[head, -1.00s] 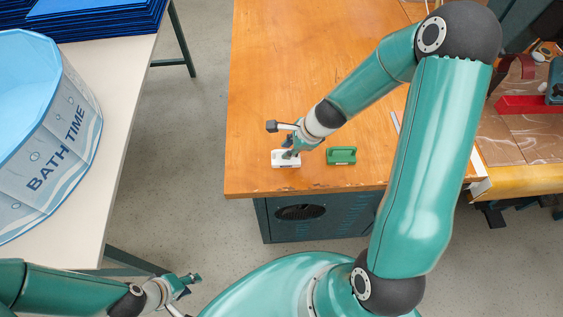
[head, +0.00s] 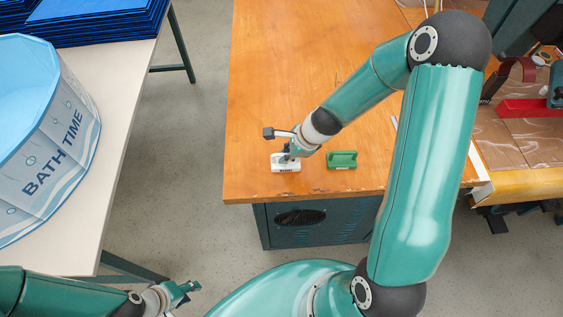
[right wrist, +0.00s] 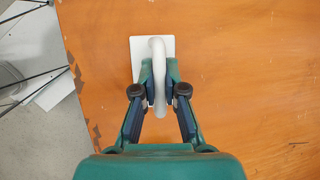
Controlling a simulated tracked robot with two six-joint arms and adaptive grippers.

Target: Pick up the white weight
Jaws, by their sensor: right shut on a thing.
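The white weight (head: 286,167) is a flat white block with an upright handle near the front left of the wooden table (head: 260,110). In the right wrist view the white weight (right wrist: 168,44) shows its base plate and its loop handle (right wrist: 158,75). My right gripper (head: 288,155) is over the weight. In the right wrist view its fingers (right wrist: 159,88) are shut on the handle from both sides. I cannot tell whether the base is clear of the table. My left gripper (head: 189,291) is at the lower left, far from the weight; its finger gap is too small to judge.
A green weight (head: 342,160) with a handle stands just right of the white one. A white table (head: 112,150) at the left carries a blue "BATH TIME" tub (head: 45,150) and stacked blue sheets (head: 95,25). The wooden table's middle is clear.

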